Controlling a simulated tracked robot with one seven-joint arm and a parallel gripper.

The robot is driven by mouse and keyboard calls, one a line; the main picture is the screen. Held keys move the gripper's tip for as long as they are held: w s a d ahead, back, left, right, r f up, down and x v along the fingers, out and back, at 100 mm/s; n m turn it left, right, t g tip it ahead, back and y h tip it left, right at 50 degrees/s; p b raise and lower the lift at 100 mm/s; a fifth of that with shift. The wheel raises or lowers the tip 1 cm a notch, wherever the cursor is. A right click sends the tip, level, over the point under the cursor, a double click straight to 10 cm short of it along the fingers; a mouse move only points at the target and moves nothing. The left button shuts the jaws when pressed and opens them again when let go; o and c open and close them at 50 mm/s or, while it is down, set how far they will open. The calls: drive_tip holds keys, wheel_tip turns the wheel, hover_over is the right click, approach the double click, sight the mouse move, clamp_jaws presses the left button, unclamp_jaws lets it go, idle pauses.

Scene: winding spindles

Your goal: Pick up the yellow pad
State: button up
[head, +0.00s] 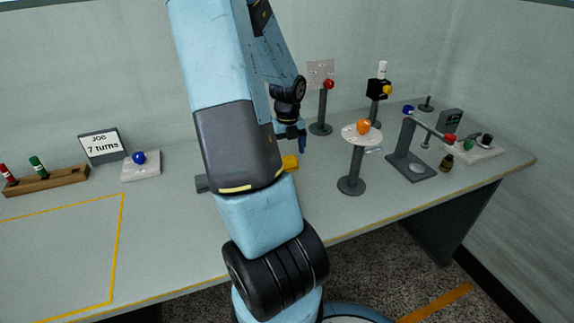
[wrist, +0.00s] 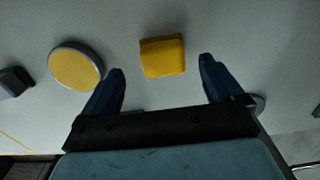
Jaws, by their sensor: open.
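The yellow pad (wrist: 162,56) is a small block lying on the bench. In the wrist view it sits between and just beyond my fingertips, apart from both. In the head view the pad (head: 290,161) shows partly beside my arm. My gripper (wrist: 162,72) is open and empty, its two dark blue fingers spread wide. In the head view my gripper (head: 291,147) points down above the bench near the pad; the exact height is hard to tell.
A round yellow disc with a grey rim (wrist: 76,67) lies left of the pad, near the left finger. A dark grey block (wrist: 14,82) is farther left. A round stand with an orange ball (head: 363,126) and other posts stand right. A yellow-outlined area (head: 122,220) is clear.

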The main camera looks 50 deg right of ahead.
sight(288, 157)
drive_tip(key=shift+d+f, duration=0.15)
drive_tip(key=shift+f, duration=2.15)
drive_tip(key=shift+c, duration=0.3)
drive_tip(key=c, duration=1.1)
